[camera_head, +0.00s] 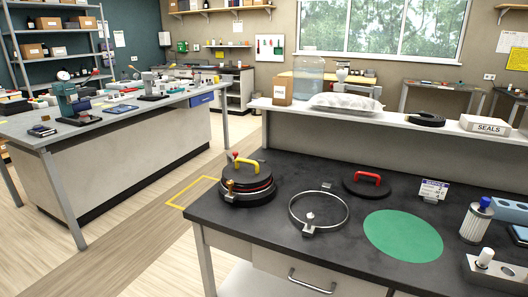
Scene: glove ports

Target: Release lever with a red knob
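A stacked black round port (247,192) sits near the left end of the dark bench, with a yellow arched handle (249,164) on top. A small red knob (235,155) stands at its back left, close behind the handle; the lever under it is mostly hidden. A brass-coloured fitting (230,186) sits at the front left of the port. Whether the lever is latched is too small to tell. Neither of my grippers is in view.
On the same dark bench (290,247) lie a metal ring clamp (318,228), a black lid with a red handle (367,179) and a green round mat (403,236). A canister (476,220) stands at the right. A raised shelf (390,121) runs along the back.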

